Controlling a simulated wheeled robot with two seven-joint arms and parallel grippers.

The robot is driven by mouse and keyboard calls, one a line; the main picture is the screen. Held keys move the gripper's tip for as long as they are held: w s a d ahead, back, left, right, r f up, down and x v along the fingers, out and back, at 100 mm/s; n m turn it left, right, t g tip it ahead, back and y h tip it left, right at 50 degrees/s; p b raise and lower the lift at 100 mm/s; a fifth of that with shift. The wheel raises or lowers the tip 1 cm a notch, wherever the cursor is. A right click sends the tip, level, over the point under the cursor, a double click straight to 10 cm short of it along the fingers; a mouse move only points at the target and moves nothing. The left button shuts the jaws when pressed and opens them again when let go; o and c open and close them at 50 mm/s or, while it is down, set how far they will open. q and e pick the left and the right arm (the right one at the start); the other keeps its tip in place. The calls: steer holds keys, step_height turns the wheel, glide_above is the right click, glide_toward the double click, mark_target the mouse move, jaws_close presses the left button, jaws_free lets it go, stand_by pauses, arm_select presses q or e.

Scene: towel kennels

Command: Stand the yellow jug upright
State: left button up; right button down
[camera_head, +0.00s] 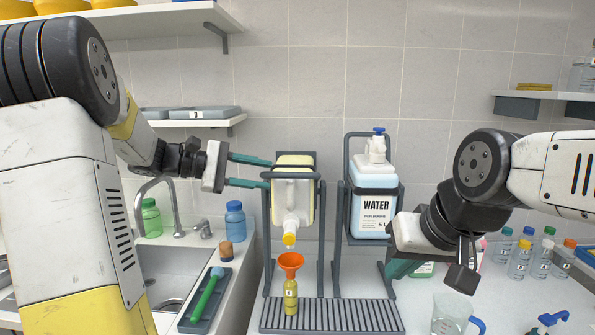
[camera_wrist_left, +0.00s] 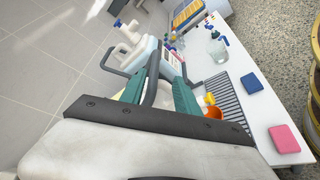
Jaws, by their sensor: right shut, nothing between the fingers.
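The yellow jug (camera_head: 301,205), pale cream-yellow with a yellow cap, hangs cap-down in a dark tilting frame (camera_head: 320,210). Its cap is just above an orange funnel (camera_head: 290,261) set in a small yellow bottle (camera_head: 291,297). My left gripper (camera_head: 268,174) is at the frame's left side, its teal fingers parted. In the left wrist view its fingers (camera_wrist_left: 160,88) lie either side of a dark bar of the frame, with a gap showing; contact is unclear. The jug is mostly hidden there. My right gripper (camera_head: 396,269) is shut and empty, right of the frame.
A white WATER jug (camera_head: 374,202) stands upright in a second frame to the right. A slatted drip tray (camera_head: 340,316) lies below. A sink (camera_head: 165,272) is at left, small bottles (camera_head: 520,258) at right, and a clear measuring jug (camera_head: 450,315) in front.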

mark_target(280, 174)
arm_select(q)
steer(key=shift+w, duration=0.55)
steer(key=shift+w+d, duration=0.2)
steer(key=shift+d, duration=0.1)
steer(key=x, duration=0.7)
steer(key=shift+r, duration=0.15)
steer(key=shift+s, duration=0.1)
jaws_close()
stand_by(0.4)
